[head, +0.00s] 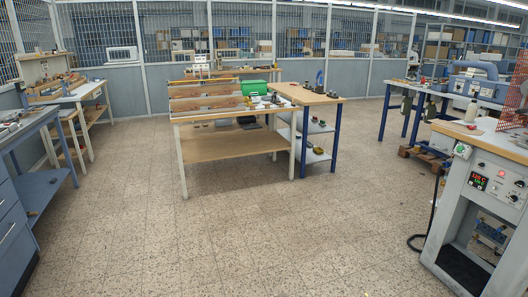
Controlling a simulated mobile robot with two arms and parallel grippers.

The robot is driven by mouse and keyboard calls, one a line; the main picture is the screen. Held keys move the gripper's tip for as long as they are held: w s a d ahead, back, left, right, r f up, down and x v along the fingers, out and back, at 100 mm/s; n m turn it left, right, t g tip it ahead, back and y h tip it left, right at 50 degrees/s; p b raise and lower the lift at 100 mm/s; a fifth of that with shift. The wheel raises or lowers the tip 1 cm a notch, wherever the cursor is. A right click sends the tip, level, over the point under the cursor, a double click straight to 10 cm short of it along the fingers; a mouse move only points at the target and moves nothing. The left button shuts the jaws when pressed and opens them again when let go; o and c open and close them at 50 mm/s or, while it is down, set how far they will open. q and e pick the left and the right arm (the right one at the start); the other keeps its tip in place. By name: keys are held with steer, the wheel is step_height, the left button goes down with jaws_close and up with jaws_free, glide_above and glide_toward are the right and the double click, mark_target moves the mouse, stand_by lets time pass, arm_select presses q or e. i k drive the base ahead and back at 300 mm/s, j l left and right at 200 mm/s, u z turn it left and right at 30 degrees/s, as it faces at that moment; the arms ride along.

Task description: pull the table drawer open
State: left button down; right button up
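A blue-grey workbench (28,128) stands at the left edge, cut off by the frame. Under its top is a cabinet with drawer fronts (12,236); they look shut, and part of them lies outside the view. The central wooden table (232,147) has an open lower shelf, and I see no clear drawer front on it. Neither of my grippers is in view, so I cannot see what they hold.
The tiled floor (230,240) in front is clear.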

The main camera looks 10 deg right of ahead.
mark_target(440, 141)
steer(key=i+l+z, duration=0.1)
steer(key=i+z, duration=1.05)
steer(key=z, duration=0.15)
steer(key=i+l+z, duration=0.15)
steer(key=i+z, duration=0.3)
steer(key=i, duration=0.35)
steer(key=i+j+z, duration=0.1)
steer(key=z, duration=0.4)
steer(key=i+j+z, duration=0.15)
steer(key=z, duration=0.3)
